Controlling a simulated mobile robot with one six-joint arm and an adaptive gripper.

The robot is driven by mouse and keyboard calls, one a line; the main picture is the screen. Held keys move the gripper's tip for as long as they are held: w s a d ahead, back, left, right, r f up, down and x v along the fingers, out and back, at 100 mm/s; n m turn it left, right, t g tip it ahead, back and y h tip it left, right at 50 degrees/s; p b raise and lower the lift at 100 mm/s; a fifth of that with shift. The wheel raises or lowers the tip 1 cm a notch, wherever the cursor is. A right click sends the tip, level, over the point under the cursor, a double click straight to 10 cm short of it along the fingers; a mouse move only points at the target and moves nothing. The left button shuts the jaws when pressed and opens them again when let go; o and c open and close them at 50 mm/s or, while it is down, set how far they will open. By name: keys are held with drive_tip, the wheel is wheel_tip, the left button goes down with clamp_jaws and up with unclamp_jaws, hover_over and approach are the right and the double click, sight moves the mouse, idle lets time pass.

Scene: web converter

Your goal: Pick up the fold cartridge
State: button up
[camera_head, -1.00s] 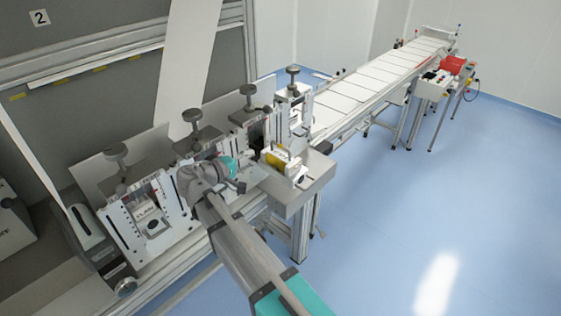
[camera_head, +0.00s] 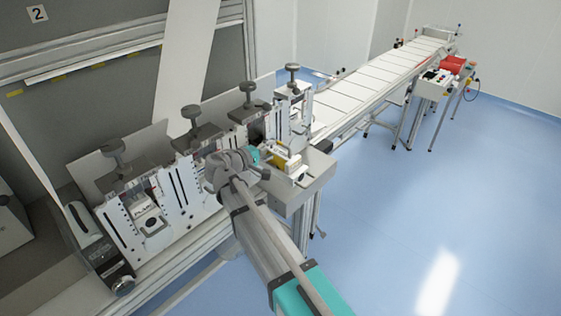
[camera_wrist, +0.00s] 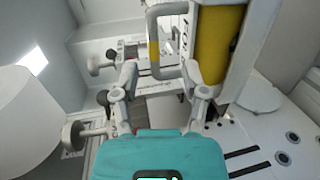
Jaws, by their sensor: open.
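A pale unit with a yellow part (camera_head: 283,161), which looks like the fold cartridge, sits on the end table of the machine in the head view. In the wrist view its yellow cylinder (camera_wrist: 217,45) stands in a white frame, with a pale loop handle (camera_wrist: 152,42) at its left. My gripper (camera_wrist: 158,80) is open, with its fingers spread on either side of the handle's lower end. I cannot tell how far beyond the fingertips the handle is. No contact is clear. In the head view my wrist hides part of the machine beside the cartridge.
Folding stations with dark knobs (camera_head: 196,112) stand in a row along the machine. One holds a labelled white block (camera_head: 146,214). A long conveyor (camera_head: 375,80) runs to the back right, with a control stand (camera_head: 437,82) beside it. The blue floor (camera_head: 440,200) at right is clear.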

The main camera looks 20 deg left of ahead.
sight(282, 144)
drive_tip(key=shift+w, duration=0.15)
drive_tip(key=shift+r+x, duration=0.15)
drive_tip(key=shift+x, duration=1.15)
drive_tip(key=shift+r+x, duration=0.15)
drive_tip(key=shift+x, duration=1.15)
drive_tip(key=shift+d, duration=0.15)
clamp_jaws()
